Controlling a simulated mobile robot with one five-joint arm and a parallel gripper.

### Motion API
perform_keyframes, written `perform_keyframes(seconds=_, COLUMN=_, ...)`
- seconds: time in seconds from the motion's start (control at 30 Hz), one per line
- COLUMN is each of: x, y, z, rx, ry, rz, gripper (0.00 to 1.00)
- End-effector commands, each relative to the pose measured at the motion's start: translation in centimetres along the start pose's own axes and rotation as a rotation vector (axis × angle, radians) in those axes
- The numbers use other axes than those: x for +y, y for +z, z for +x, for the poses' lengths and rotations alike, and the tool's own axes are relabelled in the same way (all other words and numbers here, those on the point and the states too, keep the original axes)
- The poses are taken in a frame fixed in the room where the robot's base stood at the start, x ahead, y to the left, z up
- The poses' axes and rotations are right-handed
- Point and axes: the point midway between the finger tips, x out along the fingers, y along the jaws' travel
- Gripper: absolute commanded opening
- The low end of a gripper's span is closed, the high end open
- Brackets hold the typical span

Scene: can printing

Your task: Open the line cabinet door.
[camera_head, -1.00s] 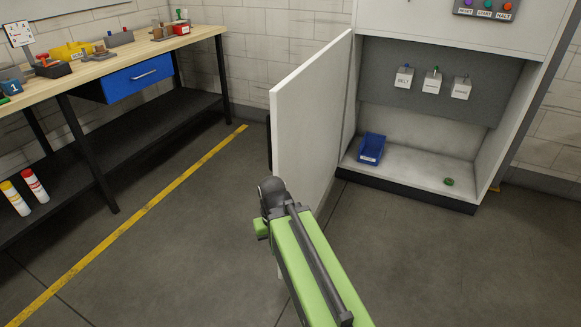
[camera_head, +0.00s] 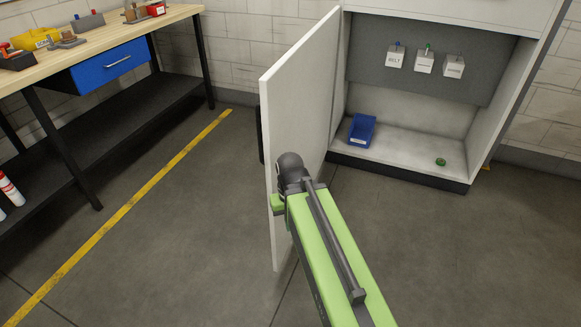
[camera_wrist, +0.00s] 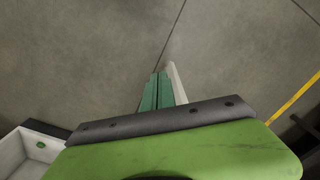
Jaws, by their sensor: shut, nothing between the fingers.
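The line cabinet door (camera_head: 300,110) is a white panel standing wide open, swung out from the cabinet's left side toward me. The cabinet interior (camera_head: 415,150) is exposed. My arm's end is at the door's near free edge in the head view, where the gripper's fingers are mostly hidden. In the wrist view my gripper (camera_wrist: 158,92) shows green fingers, shut and empty. The white door edge (camera_wrist: 177,83) lies right beside them; I cannot tell whether they touch. The door's handle is dark and partly hidden behind the panel (camera_head: 260,135).
A workbench (camera_head: 100,40) with a blue drawer stands at left. The floor between the bench and door is clear, with a yellow line (camera_head: 150,190).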

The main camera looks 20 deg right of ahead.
Motion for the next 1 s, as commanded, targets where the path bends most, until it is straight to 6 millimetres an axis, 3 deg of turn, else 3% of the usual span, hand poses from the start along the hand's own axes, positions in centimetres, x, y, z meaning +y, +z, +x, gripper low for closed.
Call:
perform_keyframes(seconds=0.13, x=0.0, y=-0.1, z=0.6, rx=0.000, ry=-0.035, rz=-0.017, gripper=0.00)
perform_keyframes(seconds=0.17, x=0.9, y=-0.2, z=1.0, rx=0.002, ry=-0.068, rz=-0.031, gripper=0.00)
perform_keyframes(seconds=0.2, x=2.4, y=-0.4, z=1.7, rx=0.012, ry=-0.131, rz=-0.059, gripper=0.00)
perform_keyframes(seconds=0.3, x=2.3, y=-1.6, z=3.0, rx=0.106, ry=-0.380, rz=-0.210, gripper=0.00)
perform_keyframes(seconds=0.37, x=2.5, y=-2.9, z=2.6, rx=0.236, ry=-0.547, rz=-0.326, gripper=0.00)
perform_keyframes(seconds=0.5, x=5.7, y=-5.6, z=-1.6, rx=0.702, ry=-0.800, rz=-0.568, gripper=0.00)
perform_keyframes(seconds=0.7, x=12.6, y=-6.5, z=-8.6, rx=1.290, ry=-0.800, rz=-0.735, gripper=0.00)
perform_keyframes(seconds=0.83, x=14.3, y=-6.3, z=-10.6, rx=1.426, ry=-0.767, rz=-0.763, gripper=0.00)
perform_keyframes(seconds=1.0, x=13.9, y=-6.6, z=-11.0, rx=1.436, ry=-0.765, rz=-0.768, gripper=0.00)
